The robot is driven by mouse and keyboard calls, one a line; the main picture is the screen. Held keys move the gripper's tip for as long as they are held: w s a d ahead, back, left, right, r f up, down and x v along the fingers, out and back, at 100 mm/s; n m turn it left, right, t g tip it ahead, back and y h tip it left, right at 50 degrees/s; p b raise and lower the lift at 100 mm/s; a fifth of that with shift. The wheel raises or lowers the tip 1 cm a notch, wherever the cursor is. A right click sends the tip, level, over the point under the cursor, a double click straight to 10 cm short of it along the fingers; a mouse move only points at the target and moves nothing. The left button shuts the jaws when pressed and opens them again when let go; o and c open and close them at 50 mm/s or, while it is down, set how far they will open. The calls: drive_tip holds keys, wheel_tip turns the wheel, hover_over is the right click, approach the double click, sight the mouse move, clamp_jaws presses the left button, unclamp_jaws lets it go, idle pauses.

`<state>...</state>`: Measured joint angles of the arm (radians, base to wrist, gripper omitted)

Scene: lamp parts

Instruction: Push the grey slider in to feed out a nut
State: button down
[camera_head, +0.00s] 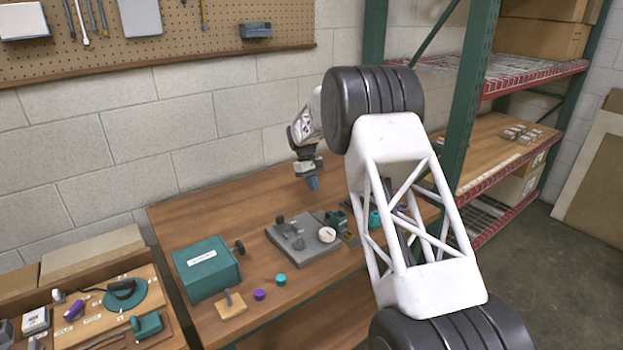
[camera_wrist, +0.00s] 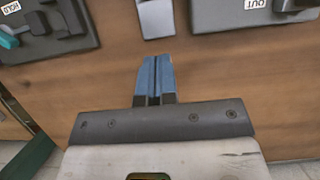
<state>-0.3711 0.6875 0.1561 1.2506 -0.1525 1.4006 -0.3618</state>
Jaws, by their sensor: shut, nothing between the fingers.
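My gripper (camera_head: 312,184) hangs above the rear of the wooden table in the head view. Its blue fingers (camera_wrist: 154,80) are together and empty in the wrist view. A grey block with a paler end (camera_wrist: 155,18) lies just ahead of the fingertips, apart from them in the picture; I cannot tell for sure whether it is the grey slider. A dark grey plate labelled OUT (camera_wrist: 225,18) is to its right. A grey plate with upright parts (camera_head: 300,240) sits on the table in the head view. No nut can be made out with certainty.
A teal box (camera_head: 206,268) with a dark knob stands at the table's left. Purple (camera_head: 259,294) and teal (camera_head: 280,280) caps lie in front. A dark fixture near a HOLD label (camera_wrist: 50,22) is at left in the wrist view. A green rack post (camera_head: 470,90) rises at right.

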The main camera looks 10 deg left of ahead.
sight(328, 212)
drive_tip(key=x, duration=0.5)
drive_tip(key=shift+f, duration=0.2)
drive_tip(key=shift+s+d, duration=1.4)
drive_tip(key=shift+s+d, duration=0.7)
drive_tip(key=shift+s+d+f, duration=0.1)
drive_tip(key=shift+s+f, duration=0.05)
